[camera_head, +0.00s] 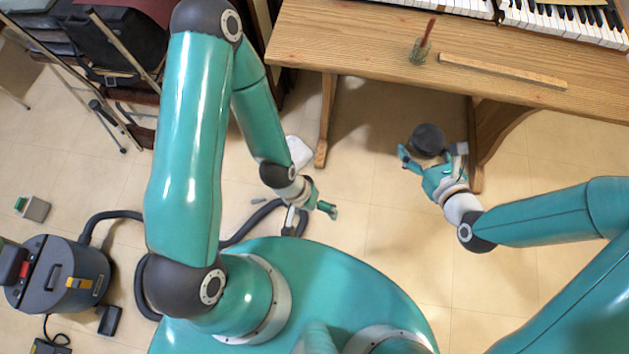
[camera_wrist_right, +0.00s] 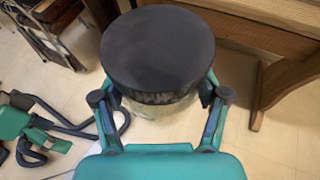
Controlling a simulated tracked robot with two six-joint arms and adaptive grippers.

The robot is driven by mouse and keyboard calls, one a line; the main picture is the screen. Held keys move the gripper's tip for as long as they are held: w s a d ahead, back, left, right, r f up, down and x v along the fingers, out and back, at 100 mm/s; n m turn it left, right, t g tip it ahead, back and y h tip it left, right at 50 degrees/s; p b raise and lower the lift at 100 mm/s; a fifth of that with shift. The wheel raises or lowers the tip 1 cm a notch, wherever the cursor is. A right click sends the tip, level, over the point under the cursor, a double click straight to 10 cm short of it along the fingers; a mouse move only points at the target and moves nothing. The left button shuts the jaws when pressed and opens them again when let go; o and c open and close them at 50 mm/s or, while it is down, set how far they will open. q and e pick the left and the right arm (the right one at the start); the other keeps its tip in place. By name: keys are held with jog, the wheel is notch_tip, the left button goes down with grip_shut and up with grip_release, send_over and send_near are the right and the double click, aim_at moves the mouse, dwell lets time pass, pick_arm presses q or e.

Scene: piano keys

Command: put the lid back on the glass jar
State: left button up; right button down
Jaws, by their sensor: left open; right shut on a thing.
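My right gripper (camera_head: 428,158) is shut on the glass jar (camera_wrist_right: 160,108), in mid-air in front of the wooden table. In the right wrist view its fingers lie on both sides of the clear jar body, most of which is hidden. A dark round lid (camera_wrist_right: 158,48) covers the jar's top; it also shows in the head view (camera_head: 428,138). I cannot tell whether the lid is fully seated. My left gripper (camera_head: 322,200) is open and empty, low over the floor, well to the left of the jar. It also shows in the wrist view (camera_wrist_right: 42,143).
The wooden table (camera_head: 390,42) holds a small glass (camera_head: 419,52) with a reddish stick, a wooden strip (camera_head: 502,71) and piano keys (camera_head: 565,22). A vacuum cleaner (camera_head: 62,278) with a hose stands at lower left. The table's middle left is clear.

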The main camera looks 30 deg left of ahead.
jog(key=shift+r, duration=0.1)
jog(key=w+d+r+m+t+h, duration=0.1)
jog(key=w+d+m+h, duration=0.3)
jog(key=d, duration=0.3)
jog(key=w+d+m+t+h, duration=0.2)
jog(key=w+d+m+h, duration=0.2)
jog(key=d, duration=0.4)
jog(key=shift+w+d+r+h, duration=0.2)
jog(key=shift+w+r+h, duration=0.15)
jog(key=shift+w, duration=0.2)
